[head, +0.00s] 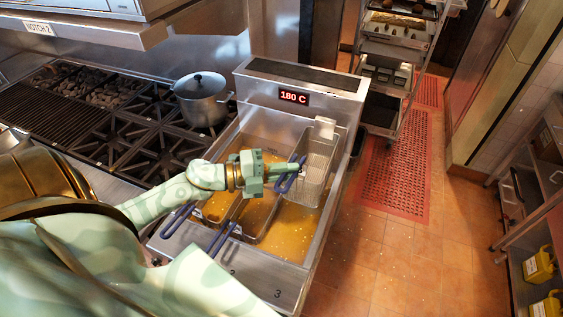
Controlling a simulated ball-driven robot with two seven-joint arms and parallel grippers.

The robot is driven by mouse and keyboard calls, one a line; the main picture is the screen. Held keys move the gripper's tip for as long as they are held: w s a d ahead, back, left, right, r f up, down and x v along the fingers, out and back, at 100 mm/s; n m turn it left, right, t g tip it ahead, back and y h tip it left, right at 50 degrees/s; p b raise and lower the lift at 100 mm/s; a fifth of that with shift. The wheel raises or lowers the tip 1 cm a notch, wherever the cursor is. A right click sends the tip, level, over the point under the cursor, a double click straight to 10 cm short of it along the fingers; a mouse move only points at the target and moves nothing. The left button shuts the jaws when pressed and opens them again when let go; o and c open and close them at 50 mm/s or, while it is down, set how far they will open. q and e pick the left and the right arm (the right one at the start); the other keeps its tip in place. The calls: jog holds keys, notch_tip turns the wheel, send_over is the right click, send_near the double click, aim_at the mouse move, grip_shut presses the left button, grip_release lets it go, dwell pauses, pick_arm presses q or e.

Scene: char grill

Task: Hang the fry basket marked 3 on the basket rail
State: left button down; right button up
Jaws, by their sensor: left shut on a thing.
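A wire fry basket (318,165) with a blue handle (291,176) is at the right rear of the fryer, above the oil of the right-hand bay. Its front-edge label is a 3 (277,294). I cannot read a number on the basket itself. My left gripper (284,172) is shut on the handle. A pale tab (325,128) shows at the basket's back top, close to the fryer's back panel (298,112). The basket rail is not clear, and I cannot tell whether the basket touches it. My right gripper is not in view.
Two other baskets with blue handles (177,220) (222,238) sit in the oil to the left. A lidded pot (202,98) stands on the burners left of the fryer. A display reads 180 C (294,98).

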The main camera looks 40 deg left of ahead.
aim_at(293, 158)
pick_arm(q)
jog(key=shift+w+a+b, duration=0.3)
jog(key=shift+w+b, duration=0.15)
jog(key=shift+w, duration=0.65)
jog(key=shift+w+a+b, duration=0.25)
jog(key=shift+w+b, duration=0.2)
jog(key=shift+w, duration=0.6)
jog(key=shift+f+b, duration=1.4)
jog(key=shift+f, duration=0.35)
jog(key=c, duration=1.4)
grip_release()
